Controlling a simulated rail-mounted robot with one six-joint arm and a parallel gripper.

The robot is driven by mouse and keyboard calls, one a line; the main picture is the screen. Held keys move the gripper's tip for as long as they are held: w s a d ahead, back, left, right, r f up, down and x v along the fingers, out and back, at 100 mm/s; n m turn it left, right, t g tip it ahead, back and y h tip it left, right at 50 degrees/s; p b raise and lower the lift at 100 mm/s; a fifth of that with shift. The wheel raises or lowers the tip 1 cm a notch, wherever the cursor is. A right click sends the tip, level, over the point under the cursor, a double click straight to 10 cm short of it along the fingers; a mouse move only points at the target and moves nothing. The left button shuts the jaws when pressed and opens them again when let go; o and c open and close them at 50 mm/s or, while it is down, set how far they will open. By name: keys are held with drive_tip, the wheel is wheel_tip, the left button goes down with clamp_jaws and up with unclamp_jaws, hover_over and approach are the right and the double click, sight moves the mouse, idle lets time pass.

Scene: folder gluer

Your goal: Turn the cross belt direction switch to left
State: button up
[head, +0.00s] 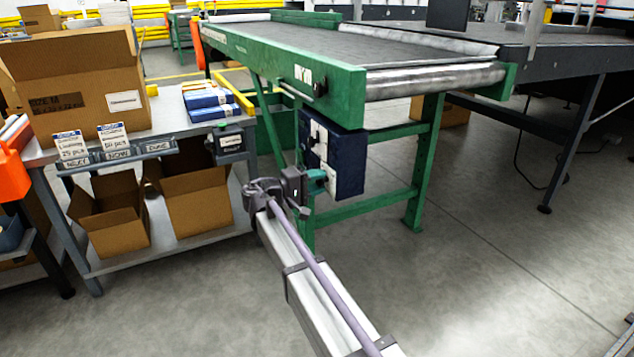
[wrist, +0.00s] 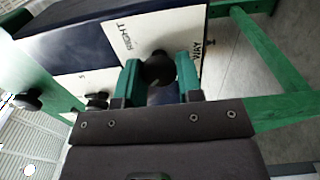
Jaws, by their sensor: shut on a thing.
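The dark blue control box (head: 349,164) hangs under the end of the green-framed belt conveyor. In the wrist view, its white plate (wrist: 222,45) carries the word "RIGHT" and a partly hidden word ending in "WAY". A black rotary switch knob (wrist: 158,67) sits on this plate. My gripper (wrist: 160,78) has its green fingers on either side of the knob and is shut on it. In the head view, my gripper (head: 320,182) is at the lower front of the box. The knob's pointer and any "LEFT" label are hidden or unclear.
A second black knob (wrist: 97,101) is on a neighbouring white plate, close to my left finger. Green conveyor legs (head: 424,160) stand beside the box. A packing bench (head: 160,125) with cardboard boxes is at the left.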

drive_tip(key=o, duration=0.9)
drive_tip(key=v, duration=1)
drive_tip(key=shift+s+a, duration=0.25)
drive_tip(key=shift+a, duration=0.05)
